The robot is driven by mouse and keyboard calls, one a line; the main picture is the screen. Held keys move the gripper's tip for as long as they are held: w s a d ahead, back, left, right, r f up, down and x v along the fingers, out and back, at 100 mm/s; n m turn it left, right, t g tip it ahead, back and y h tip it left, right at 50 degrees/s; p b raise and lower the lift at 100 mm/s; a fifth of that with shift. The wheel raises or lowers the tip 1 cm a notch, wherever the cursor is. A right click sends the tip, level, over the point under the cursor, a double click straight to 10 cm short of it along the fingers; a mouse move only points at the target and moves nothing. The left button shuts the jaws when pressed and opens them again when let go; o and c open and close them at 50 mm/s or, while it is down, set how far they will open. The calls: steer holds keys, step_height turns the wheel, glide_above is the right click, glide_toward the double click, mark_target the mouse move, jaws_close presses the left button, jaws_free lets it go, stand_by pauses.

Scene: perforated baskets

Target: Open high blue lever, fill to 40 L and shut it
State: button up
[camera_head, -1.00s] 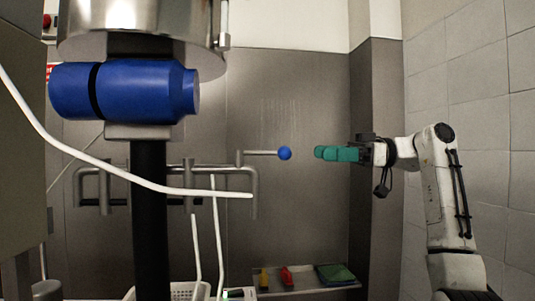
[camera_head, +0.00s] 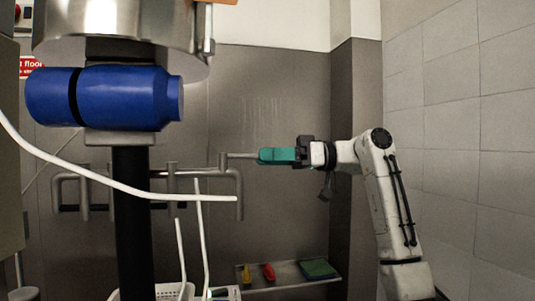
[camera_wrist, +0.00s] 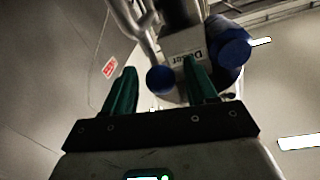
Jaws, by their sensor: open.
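The lever's grey rod (camera_head: 240,155) reaches right from the grey pipework (camera_head: 183,173) in the head view, and my gripper (camera_head: 261,156) is at its end. The blue ball knob is hidden there by the green fingers. In the wrist view the blue knob (camera_wrist: 160,79) shows between the two open green fingers of my gripper (camera_wrist: 159,66). I cannot tell whether they touch it. A large blue cylinder (camera_head: 120,96) sits under the steel vessel (camera_head: 120,35). No litre reading is legible.
A white hose (camera_head: 100,178) crosses in front of the pipework. A low shelf (camera_head: 290,274) holds a yellow item, a red item and a green cloth (camera_head: 318,269). A black column (camera_head: 133,220) stands at the left. A tiled wall (camera_head: 450,120) is at the right.

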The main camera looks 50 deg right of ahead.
steer(key=shift+w+a, duration=0.3)
jaws_close()
stand_by(0.5)
